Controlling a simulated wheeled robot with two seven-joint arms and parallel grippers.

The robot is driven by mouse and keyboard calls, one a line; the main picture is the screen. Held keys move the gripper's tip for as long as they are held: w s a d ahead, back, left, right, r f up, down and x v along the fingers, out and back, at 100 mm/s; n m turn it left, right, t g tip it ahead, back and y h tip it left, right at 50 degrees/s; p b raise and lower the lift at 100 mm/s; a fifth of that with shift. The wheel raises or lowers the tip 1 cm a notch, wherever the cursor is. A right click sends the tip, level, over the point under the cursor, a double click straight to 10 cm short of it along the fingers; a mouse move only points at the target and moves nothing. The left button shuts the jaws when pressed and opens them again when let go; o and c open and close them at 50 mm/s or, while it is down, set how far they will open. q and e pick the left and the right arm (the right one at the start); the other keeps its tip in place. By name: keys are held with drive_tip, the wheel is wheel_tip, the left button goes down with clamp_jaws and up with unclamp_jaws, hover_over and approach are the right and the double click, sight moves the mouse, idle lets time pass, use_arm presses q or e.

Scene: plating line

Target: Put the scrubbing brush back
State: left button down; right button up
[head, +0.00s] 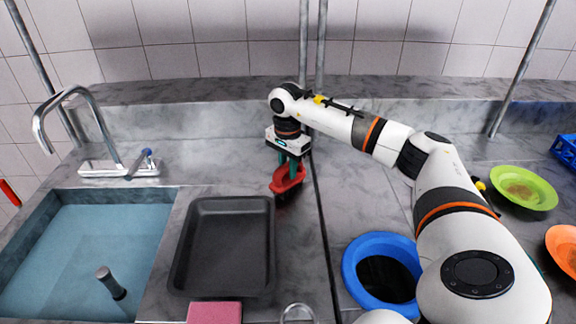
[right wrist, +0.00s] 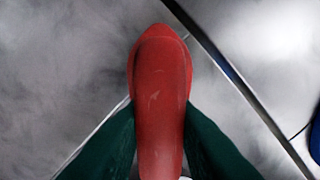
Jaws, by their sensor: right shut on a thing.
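The scrubbing brush is red (head: 287,182) and is at the end of my right arm, just past the far right corner of the dark tray in the head view. My right gripper (head: 289,166) points down and is shut on the brush. In the right wrist view the red brush (right wrist: 160,90) lies between the two green fingers (right wrist: 160,140). The brush is at or just above the grey counter; I cannot tell whether it touches. Its dark underside is mostly hidden. My left gripper is not in view.
A dark tray (head: 185,262) lies on the counter beside a water-filled sink (head: 30,235) with a tap (head: 85,95). A pink sponge (head: 214,312) is at the front. A blue-rimmed round bin (head: 352,262), a green plate (head: 541,182) and an orange plate (head: 562,250) are on the right.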

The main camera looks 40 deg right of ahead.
drive_tip(key=shift+f, duration=0.1)
drive_tip(key=shift+f, duration=0.1)
drive_tip(key=o, duration=1)
drive_tip(key=shift+c, duration=0.2)
drive_tip(key=shift+r, duration=0.5)
wheel_tip(320, 180, up, 11)
drive_tip(key=b, duration=0.1)
drive_tip(key=shift+r+b, duration=0.2)
drive_tip(key=shift+b, duration=0.1)
drive_tip(key=shift+a, duration=0.1)
